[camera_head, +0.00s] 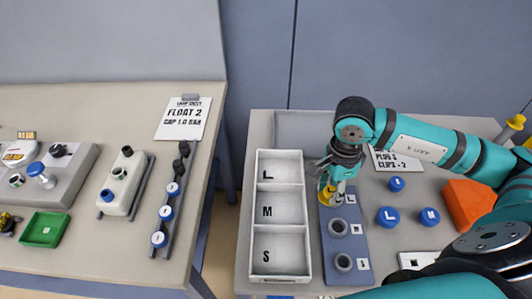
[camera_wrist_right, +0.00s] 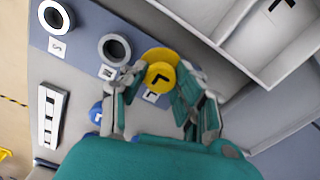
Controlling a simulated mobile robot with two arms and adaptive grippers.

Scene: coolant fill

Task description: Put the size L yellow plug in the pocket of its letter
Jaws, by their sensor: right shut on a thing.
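The yellow plug (camera_head: 327,195) is at the far end of the blue board (camera_head: 345,273), by the board's L label. In the right wrist view the plug (camera_wrist_right: 160,75) shows a black L on its top, between the fingers. My right gripper (camera_wrist_right: 158,92) is shut on it; in the head view the gripper (camera_head: 330,182) hides part of it. I cannot tell whether the plug rests on the board or is lifted. The white tray (camera_head: 280,278) stands left of the board, with empty pockets marked L (camera_head: 268,174), M and S. My left gripper is not in view.
Blue caps (camera_head: 388,217) and an orange block (camera_head: 468,204) lie to the right. A gap separates this table from the left bench (camera_head: 90,100), which holds devices and a green tray (camera_head: 43,230).

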